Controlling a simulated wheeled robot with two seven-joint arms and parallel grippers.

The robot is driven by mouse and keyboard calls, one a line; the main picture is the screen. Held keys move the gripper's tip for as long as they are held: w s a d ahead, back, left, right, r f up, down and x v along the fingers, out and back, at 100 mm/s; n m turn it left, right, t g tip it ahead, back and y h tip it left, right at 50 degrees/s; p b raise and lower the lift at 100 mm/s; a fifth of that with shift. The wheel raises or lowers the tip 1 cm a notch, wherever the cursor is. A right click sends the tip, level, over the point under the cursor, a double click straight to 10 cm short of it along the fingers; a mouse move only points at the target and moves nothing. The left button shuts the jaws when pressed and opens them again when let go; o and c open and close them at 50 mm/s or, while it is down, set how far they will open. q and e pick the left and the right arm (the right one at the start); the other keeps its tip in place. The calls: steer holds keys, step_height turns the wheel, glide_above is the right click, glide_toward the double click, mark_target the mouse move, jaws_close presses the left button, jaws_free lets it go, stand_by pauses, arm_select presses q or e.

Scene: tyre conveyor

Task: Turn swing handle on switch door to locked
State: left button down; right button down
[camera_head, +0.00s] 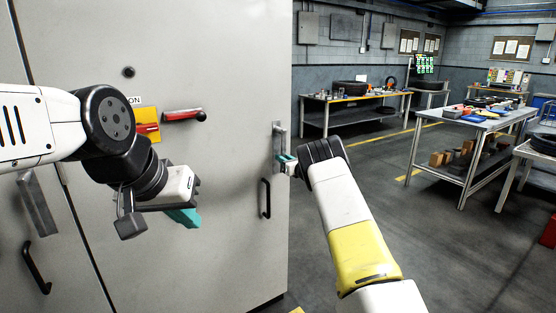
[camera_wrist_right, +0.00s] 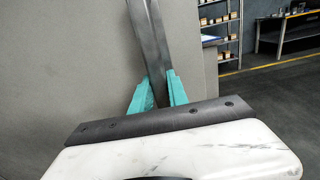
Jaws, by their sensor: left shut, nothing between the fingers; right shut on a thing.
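The grey switch door (camera_head: 230,230) fills the left and middle of the head view. Its metal swing handle (camera_head: 278,136) sits near the door's right edge and looks about vertical there. My right gripper (camera_head: 287,160) is shut on the lower part of this handle. In the right wrist view the teal fingers (camera_wrist_right: 158,92) lie either side of the grey handle (camera_wrist_right: 146,35), which runs up out of the frame. Whether the handle lies flush in its plate is hard to tell. My left gripper (camera_head: 186,217) is shut and empty in front of the cabinet.
A red lever (camera_head: 183,115) and a yellow switch plate (camera_head: 147,122) marked ON are on the cabinet front. A black pull handle (camera_head: 265,198) is below the swing handle. Workbenches (camera_head: 352,100) stand at the back right. The floor (camera_head: 400,225) right of the cabinet is open.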

steer(key=shift+w+d, duration=0.1)
steer(key=shift+d, duration=0.15)
stand_by(0.3)
steer(key=c, duration=1.3)
jaws_free()
steer(key=v, duration=0.7)
steer(key=shift+s+d, duration=0.15)
steer(key=shift+s, duration=0.15)
